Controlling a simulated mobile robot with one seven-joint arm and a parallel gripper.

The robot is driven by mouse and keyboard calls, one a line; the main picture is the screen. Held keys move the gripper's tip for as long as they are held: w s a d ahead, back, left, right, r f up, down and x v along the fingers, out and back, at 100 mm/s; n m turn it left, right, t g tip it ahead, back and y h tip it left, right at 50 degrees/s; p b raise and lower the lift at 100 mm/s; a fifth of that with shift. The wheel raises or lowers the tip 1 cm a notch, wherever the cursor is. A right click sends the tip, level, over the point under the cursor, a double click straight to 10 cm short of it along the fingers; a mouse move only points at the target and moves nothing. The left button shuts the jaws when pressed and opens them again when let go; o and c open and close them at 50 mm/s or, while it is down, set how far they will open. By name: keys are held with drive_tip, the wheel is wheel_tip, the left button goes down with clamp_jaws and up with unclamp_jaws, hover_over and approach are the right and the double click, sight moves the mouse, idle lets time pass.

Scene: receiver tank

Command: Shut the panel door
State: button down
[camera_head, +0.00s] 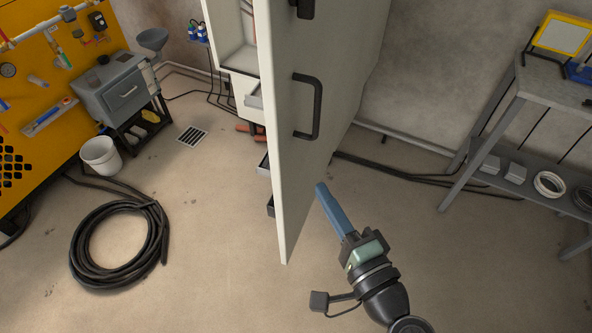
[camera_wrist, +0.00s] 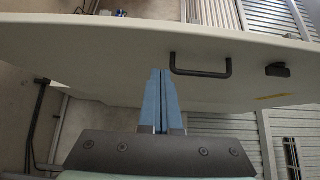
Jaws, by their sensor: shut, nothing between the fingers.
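The panel door (camera_head: 300,165) is a tall pale slab standing wide open, swung out from the white cabinet (camera_head: 238,50). A dark bar handle (camera_head: 316,106) sits on the door face that is turned to my gripper. My gripper (camera_head: 321,187) has blue fingers and is shut and empty, low and to the right of the door in the head view. In the wrist view the door (camera_wrist: 110,62) spans the picture ahead of the fingers (camera_wrist: 159,75), with the handle (camera_wrist: 201,72) just right of the fingertips. Whether the fingertips touch the door I cannot tell.
A coiled black hose (camera_head: 120,245) and a white bucket (camera_head: 100,155) are on the floor at left. A grey metal bench (camera_head: 540,85) stands at right. Black cables (camera_head: 400,173) run along the back wall.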

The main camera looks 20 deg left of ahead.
sight(285, 160)
drive_tip(key=a, duration=0.1)
drive_tip(key=w+a+p, duration=0.1)
drive_tip(key=a, duration=0.1)
drive_tip(key=w+a, duration=0.1)
drive_tip(key=a, duration=0.1)
drive_tip(key=shift+a+r, duration=0.1)
drive_tip(key=shift+a, duration=0.1)
drive_tip(key=shift+a+p, duration=0.3)
drive_tip(key=shift+a, duration=0.25)
